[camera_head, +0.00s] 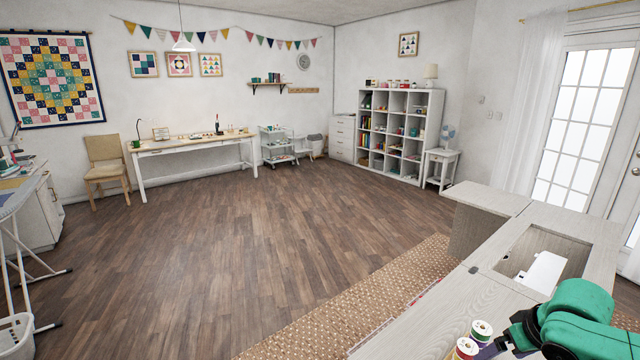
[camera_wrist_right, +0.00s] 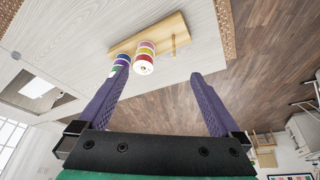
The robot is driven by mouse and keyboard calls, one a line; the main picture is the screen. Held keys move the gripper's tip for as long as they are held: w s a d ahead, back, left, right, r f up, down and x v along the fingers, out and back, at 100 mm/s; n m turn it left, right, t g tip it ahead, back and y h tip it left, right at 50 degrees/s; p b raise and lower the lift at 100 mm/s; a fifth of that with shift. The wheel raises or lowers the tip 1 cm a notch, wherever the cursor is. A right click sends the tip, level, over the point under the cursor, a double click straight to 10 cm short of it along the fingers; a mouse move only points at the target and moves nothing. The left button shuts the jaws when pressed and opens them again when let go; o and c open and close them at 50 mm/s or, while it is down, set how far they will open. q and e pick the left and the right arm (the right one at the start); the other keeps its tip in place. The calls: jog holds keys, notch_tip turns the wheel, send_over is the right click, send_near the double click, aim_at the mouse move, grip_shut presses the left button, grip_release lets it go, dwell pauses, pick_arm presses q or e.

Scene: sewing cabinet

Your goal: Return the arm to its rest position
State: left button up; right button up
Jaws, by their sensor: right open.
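My right gripper (camera_wrist_right: 160,72) is open, with its two purple fingers spread wide in the wrist view. Nothing shows gripped between them. My right arm (camera_head: 575,320), with green and black parts, comes in at the lower right of the head view, over the cabinet. Thread spools stand on a wooden rack (camera_wrist_right: 178,35) just beyond the fingertips: a striped one (camera_wrist_right: 145,58) and one (camera_wrist_right: 121,62) close to the left finger in the picture. Two spool tops (camera_head: 481,330) show beside the arm in the head view. My left gripper is out of view.
The sewing cabinet (camera_head: 465,200) has a recessed opening with a white machine part (camera_head: 541,272) in it. A bare wooden peg (camera_wrist_right: 174,45) stands on the rack. A woven rug (camera_head: 345,310) lies beside the cabinet. The wooden floor (camera_head: 220,240) is clear.

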jog(key=s+a+f+n+y, duration=0.1)
jog(key=s+a+f+n, duration=0.15)
jog(key=a+f, duration=0.45)
jog(key=s+a+f+n+y, duration=0.15)
jog(key=s+a+f, duration=0.3)
jog(key=a, duration=0.55)
jog(key=s+d+f+m+g+h, duration=0.1)
jog(key=s+d+f+m+h, duration=0.1)
jog(key=s, duration=0.5)
notch_tip(320, 180, down, 24)
jog(key=s+g, duration=0.1)
jog(key=s, duration=0.2)
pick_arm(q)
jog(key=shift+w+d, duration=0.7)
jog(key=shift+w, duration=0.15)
pick_arm(e)
jog(key=s+d+f+g, duration=0.1)
jog(key=s+d+f, duration=0.2)
jog(key=s+f, duration=1)
jog(key=s, duration=0.3)
jog(key=shift+d+f, duration=0.15)
jog(key=shift+f, duration=0.15)
jog(key=shift+h, duration=0.25)
